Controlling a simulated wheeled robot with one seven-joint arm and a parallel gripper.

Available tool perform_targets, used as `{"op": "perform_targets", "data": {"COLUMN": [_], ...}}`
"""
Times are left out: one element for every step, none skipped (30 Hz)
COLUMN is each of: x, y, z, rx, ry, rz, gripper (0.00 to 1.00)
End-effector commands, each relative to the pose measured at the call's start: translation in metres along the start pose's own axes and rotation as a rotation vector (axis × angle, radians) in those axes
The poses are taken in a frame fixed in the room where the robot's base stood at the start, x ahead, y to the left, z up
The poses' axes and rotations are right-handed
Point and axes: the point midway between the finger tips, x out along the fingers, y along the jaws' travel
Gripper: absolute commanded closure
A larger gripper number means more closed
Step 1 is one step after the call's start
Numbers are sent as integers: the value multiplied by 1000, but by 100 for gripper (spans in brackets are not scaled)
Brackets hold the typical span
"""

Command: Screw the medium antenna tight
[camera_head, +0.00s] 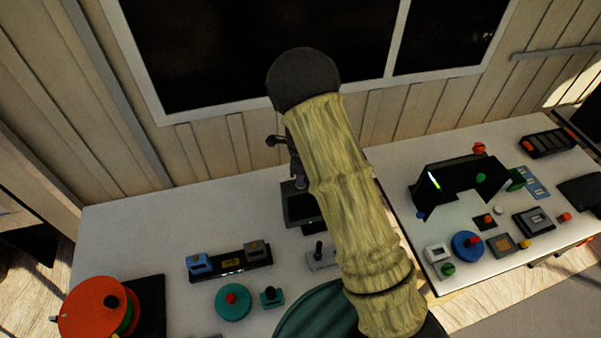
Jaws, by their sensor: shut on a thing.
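My gripper (298,180) is small and dark in the head view, beside my pale sleeved arm. It points down at a dark box (301,210) with a small green light, near the back of the left table. The gripper is shut on a thin upright piece at the back of this box, which I take to be the medium antenna. The antenna is mostly hidden by the fingers, and I cannot tell how far it is threaded in. A dark upright peg (319,248) stands on a grey holder (322,262) in front of the box.
My arm hides the middle. On the left table (130,235) are a black rack (229,263) with two modules, a teal disc (233,303) and an orange reel (97,308). The right table holds a black device (455,180) and several small parts. A window wall stands behind.

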Motion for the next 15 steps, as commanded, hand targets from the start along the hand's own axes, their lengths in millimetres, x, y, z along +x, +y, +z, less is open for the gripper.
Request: {"op": "perform_targets", "data": {"x": [-1,-1,-1,-1,-1,-1,0,0,0,0,0,0,0,0,0], "y": [0,0,0,0,0,0,0,0,0,0,0,0,0,0,0], "z": [-1,-1,-1,-1,-1,-1,-1,-1,-1,-1,-1,-1,-1,-1,-1], "rx": [17,28,42,52,62,77,87,96,108,118,126,134,138,141,142], "ry": [2,2,3,3,2,2,2,2,2,2,2,2,1,1,1], "rz": [0,0,0,0,1,1,1,1,1,1,1,1,1,1,1], "gripper": [100,100,100,100,100,100,100,100,100,100,100,100,100,100,100]}}
